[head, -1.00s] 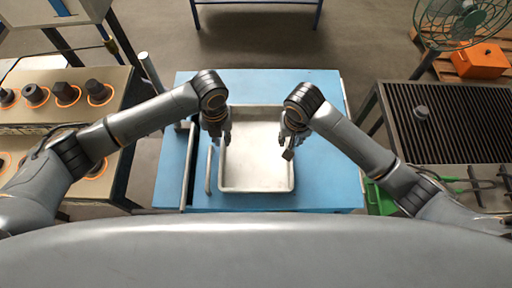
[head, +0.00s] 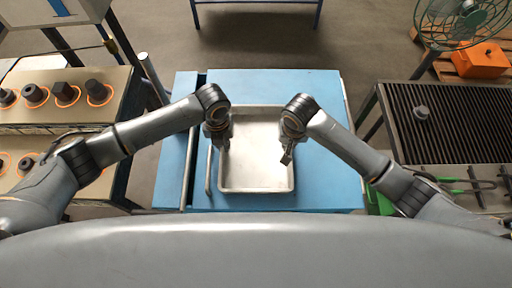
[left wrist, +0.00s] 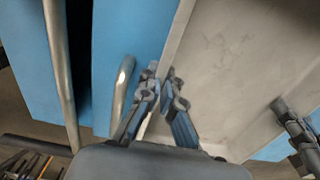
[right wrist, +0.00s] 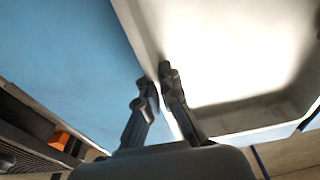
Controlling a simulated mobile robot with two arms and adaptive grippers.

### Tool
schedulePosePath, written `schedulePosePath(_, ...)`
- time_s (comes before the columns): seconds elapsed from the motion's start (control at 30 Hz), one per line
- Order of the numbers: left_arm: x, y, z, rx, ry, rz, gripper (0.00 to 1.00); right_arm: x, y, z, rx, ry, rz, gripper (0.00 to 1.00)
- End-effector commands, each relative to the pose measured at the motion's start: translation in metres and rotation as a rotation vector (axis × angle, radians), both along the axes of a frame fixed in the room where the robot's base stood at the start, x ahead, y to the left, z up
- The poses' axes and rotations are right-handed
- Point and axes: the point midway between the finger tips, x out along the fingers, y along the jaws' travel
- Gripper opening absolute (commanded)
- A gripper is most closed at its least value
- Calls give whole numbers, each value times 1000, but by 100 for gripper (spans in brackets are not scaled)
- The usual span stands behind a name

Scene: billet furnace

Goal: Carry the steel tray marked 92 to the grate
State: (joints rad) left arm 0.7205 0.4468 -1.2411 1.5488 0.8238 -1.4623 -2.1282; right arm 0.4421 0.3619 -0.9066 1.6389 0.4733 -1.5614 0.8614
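The steel tray (head: 256,188), a shallow rectangular pan, lies on the blue cart top (head: 320,110) in the head view; no number is legible on it. My left gripper (head: 222,140) has its fingers on either side of the tray's left wall, close against it in the left wrist view (left wrist: 162,72). My right gripper (head: 285,160) has its fingers on either side of the right wall, close against it in the right wrist view (right wrist: 157,78). Both look shut on the tray. The dark slatted grate (head: 455,125) is at the right.
A small dark knob-like piece (head: 422,112) sits on the grate. A bench (head: 120,100) with several dark round parts stands at the left. Metal rails (head: 188,170) run along the cart's left side. A green fan (head: 460,20) and orange box (head: 481,61) are at the back right.

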Motion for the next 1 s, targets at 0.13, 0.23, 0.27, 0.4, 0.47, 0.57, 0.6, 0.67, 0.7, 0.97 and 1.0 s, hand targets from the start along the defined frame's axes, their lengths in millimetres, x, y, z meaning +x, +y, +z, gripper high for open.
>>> schedulePosePath(0.13,0,0,1,0,0,0,0,0,0,0,0,0,0,0)
schedulePosePath(0.23,0,0,1,0,-1,0,0,0,0,1,0,0,0,0)
schedulePosePath(0.27,1,0,1,-1,-2,0,0,1,0,1,1,-2,0,0)
schedulePosePath(0.4,1,0,3,-1,-2,0,0,1,0,3,1,-2,0,0)
schedulePosePath(0.47,1,0,6,-1,-2,0,0,1,0,6,1,-2,0,0)
schedulePosePath(0.57,1,0,12,-1,-2,0,0,1,0,12,1,-2,0,0)
schedulePosePath(0.6,1,0,16,-1,-2,0,0,1,0,15,1,-2,0,0)
schedulePosePath(0.67,1,0,21,-1,-2,0,0,1,0,21,1,-2,0,0)
schedulePosePath(0.7,1,0,26,-1,-2,0,0,1,0,25,1,-1,0,0)
schedulePosePath(0.97,1,0,49,-1,-1,0,0,0,0,49,0,-1,0,0)
schedulePosePath(1.0,1,0,51,-1,-1,0,0,0,0,51,0,-1,0,0)
